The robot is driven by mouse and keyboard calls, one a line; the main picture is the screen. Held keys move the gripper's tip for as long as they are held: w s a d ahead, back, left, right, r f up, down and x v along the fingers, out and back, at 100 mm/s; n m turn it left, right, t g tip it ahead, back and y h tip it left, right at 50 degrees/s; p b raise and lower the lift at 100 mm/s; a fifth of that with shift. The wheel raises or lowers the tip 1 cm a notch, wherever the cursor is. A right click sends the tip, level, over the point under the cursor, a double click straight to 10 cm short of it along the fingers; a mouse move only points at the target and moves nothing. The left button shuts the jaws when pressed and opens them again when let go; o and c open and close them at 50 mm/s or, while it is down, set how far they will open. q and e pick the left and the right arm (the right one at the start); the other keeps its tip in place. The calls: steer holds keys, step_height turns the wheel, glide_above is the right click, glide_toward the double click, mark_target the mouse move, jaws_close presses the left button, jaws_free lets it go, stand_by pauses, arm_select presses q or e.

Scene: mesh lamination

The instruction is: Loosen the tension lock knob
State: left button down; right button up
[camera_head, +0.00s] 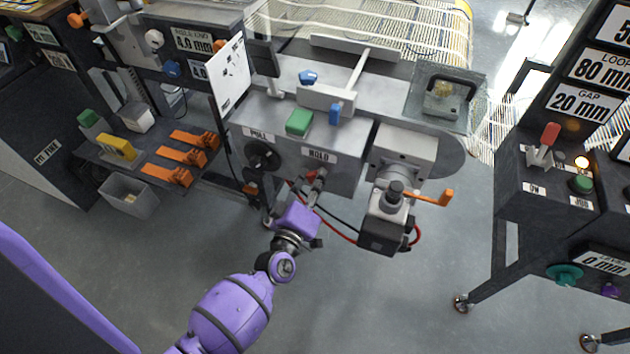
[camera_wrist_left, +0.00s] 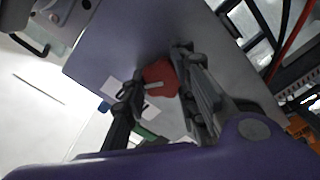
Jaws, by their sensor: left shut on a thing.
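A red knob (camera_head: 319,174) sits on the front face of the grey machine, just below the HOLD label (camera_head: 319,155). It also shows in the left wrist view (camera_wrist_left: 160,77), with a pale mark on its face. My left gripper (camera_head: 311,185) reaches up to it from below, and its two dark fingers are shut on the knob, one on each side. In the head view the fingers partly cover the knob. A black round knob (camera_head: 262,155) is to its left, under the PULL label (camera_head: 258,133). My right gripper is not in view.
A grey motor unit with an orange handle (camera_head: 432,198) stands close to the right of my gripper. Black and red cables (camera_head: 340,232) hang between them. Orange clamps (camera_head: 180,155) lie on a shelf at left. A control stand (camera_head: 545,190) is at right. The floor in front is clear.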

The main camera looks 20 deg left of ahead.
arm_select(q)
steer(key=shift+w+d+r+n+b, duration=0.15)
steer(key=shift+n+b, duration=0.15)
steer(key=shift+n, duration=0.85)
steer(key=shift+s+a+r+n+b, duration=0.15)
steer(key=shift+n+b, duration=0.2)
steer(key=shift+n, duration=0.85)
steer(key=shift+w+d+r+n+b, duration=0.15)
steer(key=shift+n+b, duration=0.15)
steer(key=shift+n, duration=0.85)
steer(key=c, duration=1.7)
jaws_free()
steer(key=shift+r, duration=0.1)
steer(key=shift+o, duration=0.7)
steer(key=shift+f, duration=0.2)
